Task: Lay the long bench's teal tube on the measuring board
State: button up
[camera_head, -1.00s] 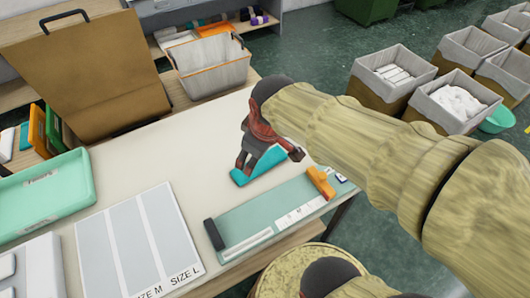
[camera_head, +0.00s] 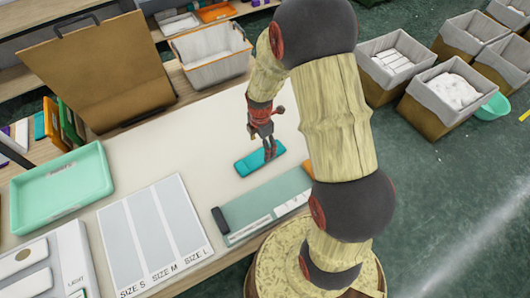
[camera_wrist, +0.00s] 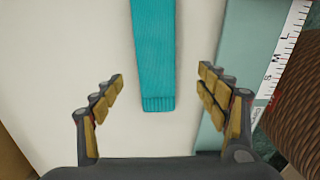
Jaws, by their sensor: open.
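The teal tube (camera_head: 259,160) lies flat on the pale top of the long bench, beside the measuring board and parallel to it. In the wrist view the tube (camera_wrist: 152,50) runs up out of frame, its ribbed end toward me. The measuring board (camera_head: 262,206) is pale green with a dark block at its left end; my arm hides its right end. Its edge scale shows in the wrist view (camera_wrist: 246,60). My gripper (camera_head: 270,151) is open above the tube. In the wrist view its fingers (camera_wrist: 160,76) stand either side of the tube's ribbed end, with gaps on both sides.
A grey size board (camera_head: 150,235) and a green tray (camera_head: 62,187) lie left on the bench. A lined basket (camera_head: 211,55) and a brown upright board (camera_head: 97,75) stand behind. Lined bins stand right.

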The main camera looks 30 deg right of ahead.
aim_at(262, 156)
jog(key=f, duration=0.5)
jog(key=f+b, duration=0.1)
jog(key=f, duration=0.1)
jog(key=shift+w+d+f, duration=0.2)
jog(key=shift+w+d, duration=0.05)
jog(key=shift+w, duration=0.1)
jog(key=shift+c, duration=0.2)
jog(key=c, duration=0.9)
